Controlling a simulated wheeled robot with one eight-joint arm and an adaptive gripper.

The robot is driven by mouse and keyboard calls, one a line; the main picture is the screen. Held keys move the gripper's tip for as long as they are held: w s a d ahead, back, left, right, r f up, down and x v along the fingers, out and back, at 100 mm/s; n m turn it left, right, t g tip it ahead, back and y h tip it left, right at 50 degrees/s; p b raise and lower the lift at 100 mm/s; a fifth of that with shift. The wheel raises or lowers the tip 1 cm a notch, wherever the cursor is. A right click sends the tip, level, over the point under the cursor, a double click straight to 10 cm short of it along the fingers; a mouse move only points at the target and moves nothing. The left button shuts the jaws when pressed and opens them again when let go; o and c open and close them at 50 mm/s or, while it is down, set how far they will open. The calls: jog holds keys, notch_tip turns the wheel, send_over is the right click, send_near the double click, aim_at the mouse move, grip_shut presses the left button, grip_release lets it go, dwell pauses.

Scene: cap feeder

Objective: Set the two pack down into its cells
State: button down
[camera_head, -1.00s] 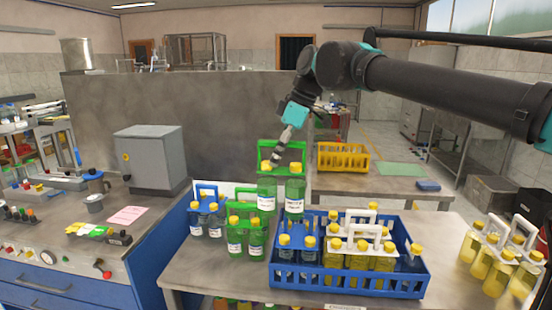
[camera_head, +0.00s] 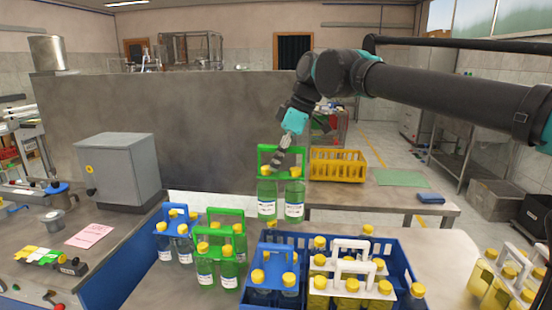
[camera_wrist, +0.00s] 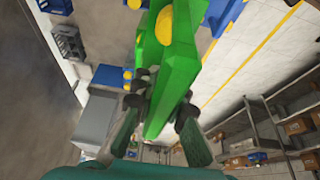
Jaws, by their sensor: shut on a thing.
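My gripper (camera_head: 280,158) is shut on the top of the green two pack (camera_head: 268,152), a green carrier with two green bottles under yellow caps and white labels. The pack hangs roughly upright beyond the blue crate's (camera_head: 415,268) back left corner in the picture. In the wrist view, the green carrier (camera_wrist: 178,65) sits between the dark fingers (camera_wrist: 163,105). The crate holds a blue two pack (camera_head: 258,272) at front left and white carriers with yellow bottles (camera_head: 350,285) in the middle. Its back left floor is mostly hidden, so I cannot tell its cells apart.
Left of the crate stand another green pack (camera_head: 222,250) and a blue pack (camera_head: 176,238). Yellow bottles in white carriers (camera_head: 500,285) stand at the right. A yellow crate (camera_head: 338,166) is on the table behind. Bare table shows right of the blue crate.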

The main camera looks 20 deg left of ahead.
aim_at(292, 200)
notch_tip(292, 200, down, 21)
jog(key=shift+r, duration=0.15)
dwell(1.6)
jog(key=shift+f, duration=0.55)
dwell(0.6)
jog(key=c, duration=1.5)
grip_release()
jog(key=shift+o, duration=0.2)
jog(key=shift+r, duration=0.1)
jog(key=v, duration=1.1)
jog(key=shift+d+r, duration=0.15)
jog(key=shift+r, duration=0.25)
jog(key=shift+s, duration=0.1)
